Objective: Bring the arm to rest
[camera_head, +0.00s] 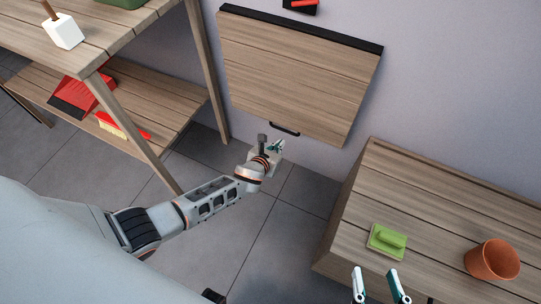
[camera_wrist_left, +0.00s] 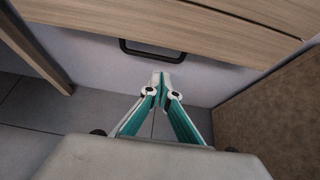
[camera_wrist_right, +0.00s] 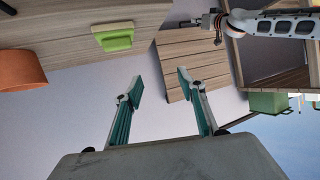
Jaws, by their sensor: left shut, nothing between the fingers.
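My left arm reaches out from the left in the head view. My left gripper (camera_head: 277,146) is close to the black handle (camera_head: 284,129) of the wooden wall panel (camera_head: 295,75) and apart from it. In the left wrist view my left gripper (camera_wrist_left: 161,82) has its fingertips together, empty, below the handle (camera_wrist_left: 152,50). My right gripper (camera_head: 378,278) is at the bottom right of the head view, in front of the wooden cabinet (camera_head: 345,235). In the right wrist view my right gripper (camera_wrist_right: 157,85) has its fingers apart with nothing between them.
On the cabinet top are a green block-like thing (camera_head: 388,241) and a terracotta pot (camera_head: 492,261). At left, a wooden shelf (camera_head: 150,85) holds a red dustpan (camera_head: 84,92), a brush (camera_head: 120,126) and a white block with a wooden handle (camera_head: 63,31). Grey floor between is clear.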

